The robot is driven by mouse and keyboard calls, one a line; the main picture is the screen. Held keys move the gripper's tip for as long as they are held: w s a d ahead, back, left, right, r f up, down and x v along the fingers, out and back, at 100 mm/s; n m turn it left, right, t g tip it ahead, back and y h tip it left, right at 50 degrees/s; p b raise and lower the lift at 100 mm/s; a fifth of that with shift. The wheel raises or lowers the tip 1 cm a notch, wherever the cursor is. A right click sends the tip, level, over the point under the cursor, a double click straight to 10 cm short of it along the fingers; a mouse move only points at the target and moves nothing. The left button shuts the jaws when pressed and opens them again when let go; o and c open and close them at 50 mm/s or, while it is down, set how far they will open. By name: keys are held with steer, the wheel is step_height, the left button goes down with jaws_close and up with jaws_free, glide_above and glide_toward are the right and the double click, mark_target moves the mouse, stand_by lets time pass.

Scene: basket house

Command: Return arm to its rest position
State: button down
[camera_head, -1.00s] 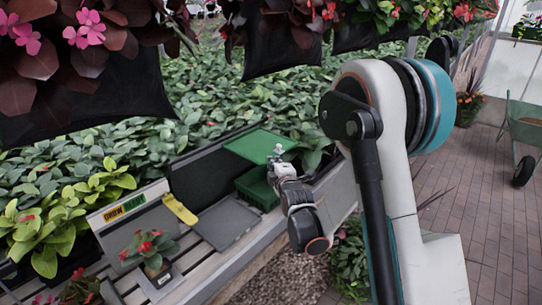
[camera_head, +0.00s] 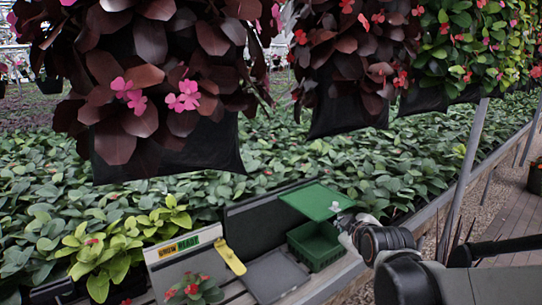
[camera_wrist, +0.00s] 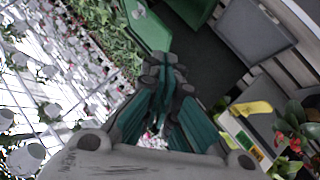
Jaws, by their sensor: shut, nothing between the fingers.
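My gripper (camera_head: 347,238) shows at the lower right in the head view, just right of an open green box (camera_head: 318,246) and below its raised green lid (camera_head: 316,201). It is partly hidden by my dark wrist. In the wrist view my gripper (camera_wrist: 164,72) has its dark fingers together, with nothing seen between them. The green lid (camera_wrist: 150,30) with its pale knob lies beyond the fingertips there. I cannot tell how far apart the gripper and the lid are. My arm runs off the lower right of the head view.
A yellow tool (camera_head: 229,257) and a grey panel (camera_head: 274,276) lie left of the box. A sign (camera_head: 180,247) and a red-flowered pot plant (camera_head: 195,290) are farther left. Hanging planters (camera_head: 170,150) fill the top. Brick floor (camera_head: 512,225) is open at right.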

steer(key=s+f+m+g, duration=0.2)
steer(key=s+m+g, duration=0.3)
steer(key=s, duration=2.1)
steer(key=m, duration=0.4)
steer(key=shift+s+d, duration=0.2)
steer(key=shift+s, duration=0.05)
